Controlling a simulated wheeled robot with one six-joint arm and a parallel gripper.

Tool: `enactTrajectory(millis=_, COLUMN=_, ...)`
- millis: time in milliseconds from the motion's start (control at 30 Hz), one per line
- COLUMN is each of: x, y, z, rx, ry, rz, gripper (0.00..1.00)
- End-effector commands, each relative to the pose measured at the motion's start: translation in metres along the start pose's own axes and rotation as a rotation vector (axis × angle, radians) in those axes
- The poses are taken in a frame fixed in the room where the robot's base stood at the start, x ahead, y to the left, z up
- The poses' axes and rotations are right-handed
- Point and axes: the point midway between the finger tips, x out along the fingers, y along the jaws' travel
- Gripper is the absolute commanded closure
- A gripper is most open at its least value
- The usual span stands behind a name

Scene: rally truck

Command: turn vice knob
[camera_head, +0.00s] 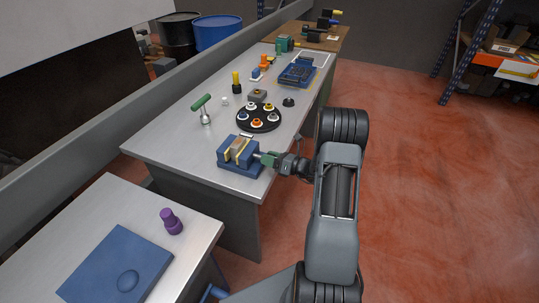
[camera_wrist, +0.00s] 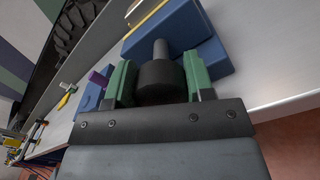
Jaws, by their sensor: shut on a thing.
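The blue vice (camera_head: 238,168) with yellowish jaws stands at the near right edge of the long grey bench. My gripper (camera_head: 268,159) reaches it from the right, level with its screw end. In the wrist view my green fingers stand on both sides of the black round vice knob (camera_wrist: 160,84) and are shut on it. A grey shaft (camera_wrist: 161,49) runs from the knob to the blue vice body (camera_wrist: 186,27). In the head view the fingers hide the knob.
A black round tray (camera_head: 258,126) with several coloured pieces and a green-handled tool (camera_head: 203,108) are behind the vice. A nearer table holds a purple object (camera_head: 170,221) and a blue plate (camera_head: 110,264). Red floor to the right is open.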

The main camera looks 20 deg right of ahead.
Motion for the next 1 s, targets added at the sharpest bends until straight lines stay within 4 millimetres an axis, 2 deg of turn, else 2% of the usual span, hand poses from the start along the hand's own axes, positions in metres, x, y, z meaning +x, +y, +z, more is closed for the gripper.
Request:
enactTrajectory(millis=200, x=-0.0010, y=-0.0007, z=0.0022, rx=0.180, ry=0.000, rz=-0.002, gripper=0.75)
enactTrajectory(millis=500, x=-0.0014, y=-0.0026, z=0.0005, rx=0.353, ry=-0.001, rz=-0.004, gripper=0.75)
enactTrajectory(millis=1000, x=-0.0018, y=-0.0042, z=-0.0006, rx=0.441, ry=-0.002, rz=-0.005, gripper=0.75)
